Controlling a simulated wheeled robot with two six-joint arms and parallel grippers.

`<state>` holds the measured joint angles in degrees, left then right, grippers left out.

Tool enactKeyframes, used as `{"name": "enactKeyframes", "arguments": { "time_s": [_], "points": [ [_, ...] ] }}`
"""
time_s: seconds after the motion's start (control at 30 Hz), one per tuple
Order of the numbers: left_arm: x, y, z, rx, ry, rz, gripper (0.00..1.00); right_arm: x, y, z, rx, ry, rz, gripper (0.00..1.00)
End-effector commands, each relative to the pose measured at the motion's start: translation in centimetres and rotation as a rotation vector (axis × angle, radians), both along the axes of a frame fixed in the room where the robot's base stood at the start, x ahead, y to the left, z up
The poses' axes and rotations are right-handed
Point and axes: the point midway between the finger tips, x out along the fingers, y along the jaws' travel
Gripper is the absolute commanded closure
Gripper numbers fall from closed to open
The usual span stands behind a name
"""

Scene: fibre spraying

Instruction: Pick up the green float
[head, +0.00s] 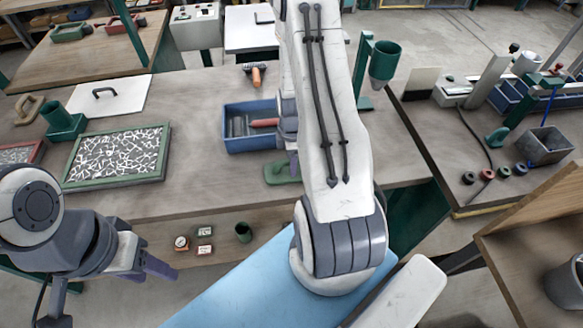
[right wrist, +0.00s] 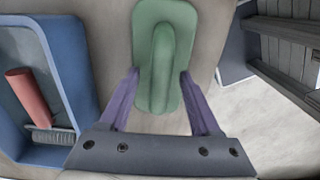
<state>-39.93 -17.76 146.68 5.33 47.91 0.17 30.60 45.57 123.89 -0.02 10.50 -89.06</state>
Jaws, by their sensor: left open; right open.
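My right gripper (right wrist: 158,75) is open, with one purple finger on each side of the float's near part. I cannot tell whether the fingers touch it. My left gripper (head: 148,266) is open and empty, in front of the bench at lower left.
A green-framed panel of white fibres (head: 118,156) and a white board with black handle (head: 112,98) lie further left. A green cup stand (head: 366,95) is at the right.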

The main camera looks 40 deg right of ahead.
Motion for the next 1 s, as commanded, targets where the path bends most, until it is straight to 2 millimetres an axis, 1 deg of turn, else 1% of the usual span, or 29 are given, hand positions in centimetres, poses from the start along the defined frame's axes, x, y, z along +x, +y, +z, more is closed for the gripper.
{"name": "enactKeyframes", "arguments": {
  "time_s": [0.07, 0.1, 0.17, 0.2, 0.23, 0.27, 0.57, 0.73, 0.87, 0.97, 1.0],
  "points": [
    [0.0, 0.0, 0.0, 0.0, 0.0, 0.0, 0.5, 0.0, 0.0, 0.0, 0.0, 0.0, 0.0, 0.36],
    [0.0, 0.0, 0.0, 0.0, 0.0, 0.0, 0.5, 0.0, 0.0, 0.0, 0.0, 0.0, 0.0, 0.44],
    [0.0, 0.0, 0.0, 0.0, 0.0, 0.0, 0.5, 0.0, 0.0, 0.0, 0.0, 0.0, 0.0, 0.67],
    [0.0, 0.0, 0.0, 0.0, 0.0, 0.0, 0.5, 0.0, 0.0, 0.0, 0.0, 0.0, 0.0, 0.82],
    [0.0, 0.0, 0.0, 0.0, 0.0, 0.0, 0.5, 0.0, 0.0, 0.0, 0.0, 0.0, 0.0, 0.93],
    [0.0, 0.0, 0.0, 0.0, 0.0, 0.0, 0.5, 0.0, 0.0, 0.0, 0.0, 0.0, 0.0, 1.0],
    [0.0, 0.0, 0.0, 0.0, 0.0, 0.0, 0.5, 0.0, 0.0, 0.1, 0.0, 0.0, 0.0, 1.0],
    [0.0, 0.0, -0.3, 0.0, 0.0, 0.0, 0.5, 0.1, 0.0, 0.6, -0.001, -0.001, 0.0, 1.0],
    [0.0, 0.0, -0.8, 0.0, 0.0, 0.0, 0.5, 0.1, -0.1, 1.7, -0.003, -0.004, 0.0, 1.0],
    [0.0, 0.0, -1.4, 0.0, 0.0, 0.0, 0.5, 0.2, -0.1, 3.4, -0.004, -0.007, 0.0, 1.0],
    [0.0, 0.0, -1.7, 0.0, 0.0, 0.0, 0.5, 0.2, -0.1, 4.2, -0.005, -0.008, 0.0, 1.0]
  ]
}}
